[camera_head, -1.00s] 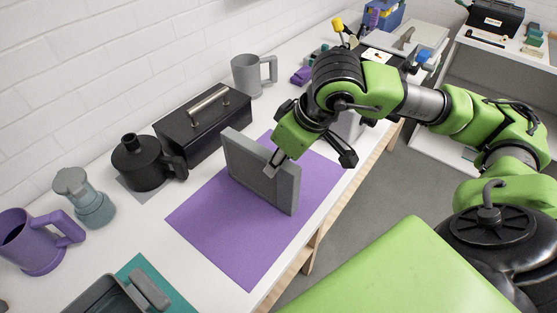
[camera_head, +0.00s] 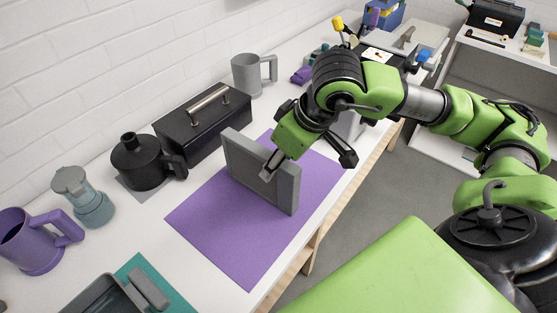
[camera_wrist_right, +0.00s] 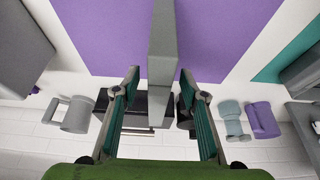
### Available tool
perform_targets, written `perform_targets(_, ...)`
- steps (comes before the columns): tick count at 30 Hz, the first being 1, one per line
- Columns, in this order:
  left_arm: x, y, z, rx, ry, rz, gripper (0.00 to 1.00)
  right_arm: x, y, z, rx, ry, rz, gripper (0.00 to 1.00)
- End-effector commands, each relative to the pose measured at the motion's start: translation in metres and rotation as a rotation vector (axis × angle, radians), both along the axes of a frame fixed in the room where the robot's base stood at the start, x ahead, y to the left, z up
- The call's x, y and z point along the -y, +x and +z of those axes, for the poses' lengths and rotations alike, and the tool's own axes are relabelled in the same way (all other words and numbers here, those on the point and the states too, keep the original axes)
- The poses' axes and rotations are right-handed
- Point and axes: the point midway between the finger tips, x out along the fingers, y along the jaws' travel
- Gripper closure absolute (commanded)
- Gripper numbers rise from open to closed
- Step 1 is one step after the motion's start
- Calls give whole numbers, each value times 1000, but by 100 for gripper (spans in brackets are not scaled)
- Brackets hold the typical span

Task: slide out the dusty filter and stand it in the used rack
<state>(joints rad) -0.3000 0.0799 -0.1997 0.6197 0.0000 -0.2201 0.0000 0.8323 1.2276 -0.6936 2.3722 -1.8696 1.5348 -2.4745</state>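A grey upright slab with a raised rim (camera_head: 255,168) stands on a purple mat (camera_head: 228,240); I take it for the filter, but cannot tell its dust or whether a housing holds it. My right gripper (camera_head: 308,166) is over the slab's right part, one finger in front of its near face. In the right wrist view the slab (camera_wrist_right: 163,40) runs between the spread fingers of the gripper (camera_wrist_right: 160,78), with gaps on both sides. A grey body (camera_head: 346,124) is partly hidden behind the gripper; I cannot tell if it is the rack. My left gripper is out of view.
A black box with a metal handle (camera_head: 203,125), a black kettle-like pot (camera_head: 140,163) and a grey mug (camera_head: 248,76) line the wall side. A purple mug (camera_head: 30,243), a grey-green pot (camera_head: 84,198) and a dark tray (camera_head: 105,297) are at left. The mat's front is clear.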

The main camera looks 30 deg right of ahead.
Motion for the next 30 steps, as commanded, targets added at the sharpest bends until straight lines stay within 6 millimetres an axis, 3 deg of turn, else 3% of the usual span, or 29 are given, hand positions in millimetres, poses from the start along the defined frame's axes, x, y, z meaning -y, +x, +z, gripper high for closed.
perform_targets(11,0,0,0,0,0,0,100,0,0,0,-1,0,0,60)
perform_targets(30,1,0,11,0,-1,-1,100,4,-9,24,2,-1,-1,60)
